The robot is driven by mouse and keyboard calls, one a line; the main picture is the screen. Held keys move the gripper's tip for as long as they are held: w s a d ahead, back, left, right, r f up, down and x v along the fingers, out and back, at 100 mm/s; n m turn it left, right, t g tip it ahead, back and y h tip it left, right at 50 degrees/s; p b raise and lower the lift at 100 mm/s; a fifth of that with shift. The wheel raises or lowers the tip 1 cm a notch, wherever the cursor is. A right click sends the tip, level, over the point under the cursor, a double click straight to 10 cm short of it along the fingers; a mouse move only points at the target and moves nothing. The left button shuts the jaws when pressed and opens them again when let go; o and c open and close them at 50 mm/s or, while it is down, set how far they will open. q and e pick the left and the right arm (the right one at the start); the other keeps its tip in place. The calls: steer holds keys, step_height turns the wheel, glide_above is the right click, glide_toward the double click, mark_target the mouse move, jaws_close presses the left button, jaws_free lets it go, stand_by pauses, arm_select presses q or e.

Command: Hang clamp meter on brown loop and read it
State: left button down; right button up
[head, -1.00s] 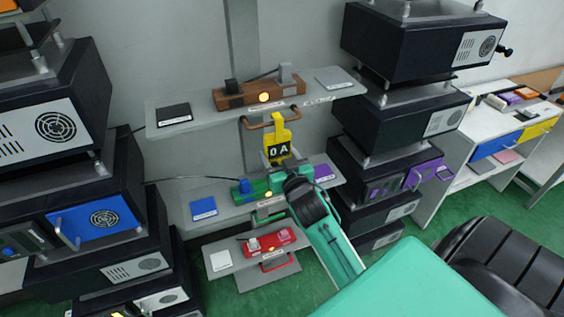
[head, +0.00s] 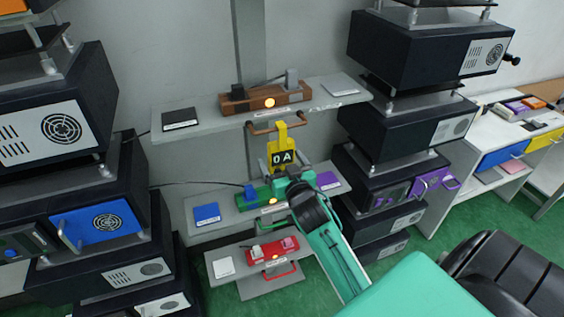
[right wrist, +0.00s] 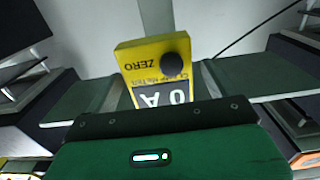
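The yellow clamp meter (head: 281,146) is upright at the brown loop (head: 259,129) under the upper shelf. Its top overlaps the loop's bar; I cannot tell whether its jaw is fully closed around it. Its dark display reads "0 A". The right wrist view shows the meter (right wrist: 157,65) upside down, with the word ZERO and a round dark knob. My right gripper (head: 284,168) is just below and in front of the meter. Its grey fingers (right wrist: 165,90) stand apart on either side of the meter, with gaps showing. My left gripper is out of view.
A brown lever fixture (head: 265,97) with a lit lamp is on the upper shelf. A green fixture (head: 257,199) with a blue block is on the middle shelf, close to my right gripper. A red fixture (head: 272,252) is lower. Stacked dark units (head: 80,115) flank both sides.

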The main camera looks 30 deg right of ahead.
steer(key=shift+s+a+f, duration=0.1)
steer(key=shift+s+f, duration=0.05)
steer(key=shift+s, duration=0.15)
steer(key=b+v, duration=0.5)
steer(key=v, duration=0.8)
steer(key=shift+s, duration=0.1)
